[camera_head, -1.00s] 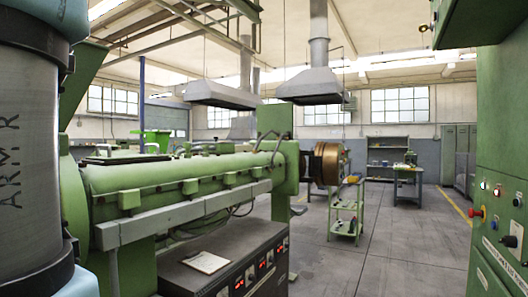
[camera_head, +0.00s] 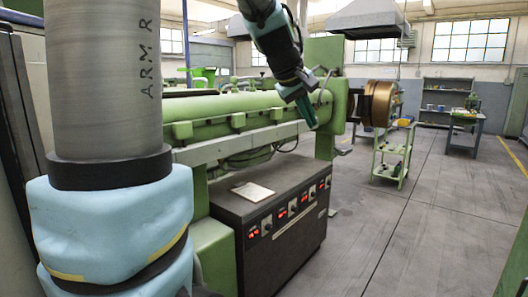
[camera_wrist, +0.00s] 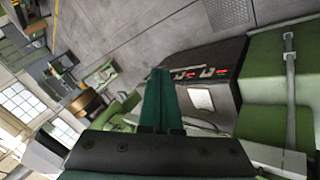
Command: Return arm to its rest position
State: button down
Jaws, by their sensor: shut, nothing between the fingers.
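My gripper (camera_head: 310,112) hangs at the upper middle of the head view, pointing down in front of the green extruder (camera_head: 225,108). Its two green fingers are shut together with nothing between them. In the wrist view the fingers (camera_wrist: 159,95) are pressed side by side, pointing toward the floor and the control cabinet. My arm's grey link, marked ARM R, fills the left of the head view and hides part of the extruder. No contact shows between my gripper and the machine.
The dark control cabinet (camera_head: 270,235) with red displays stands below the extruder, with a sheet of paper (camera_head: 253,191) on top. A green cart (camera_head: 393,160) and a workbench (camera_head: 464,128) stand farther right. The grey floor (camera_head: 430,220) at right is clear.

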jog(key=s+a+f+m+g+y, duration=0.2)
jog(key=s+a+f, duration=0.5)
jog(key=f, duration=0.5)
jog(key=s+a+f+m+g+y, duration=0.1)
jog(key=s+a+f+m+y, duration=0.1)
jog(key=s+a+f, duration=0.6)
jog(key=a+f+y, duration=0.1)
jog(key=a+f, duration=0.2)
jog(key=f, duration=0.1)
jog(key=shift+s+f+g, duration=0.15)
jog(key=shift+g, duration=0.25)
jog(key=shift+f, duration=0.1)
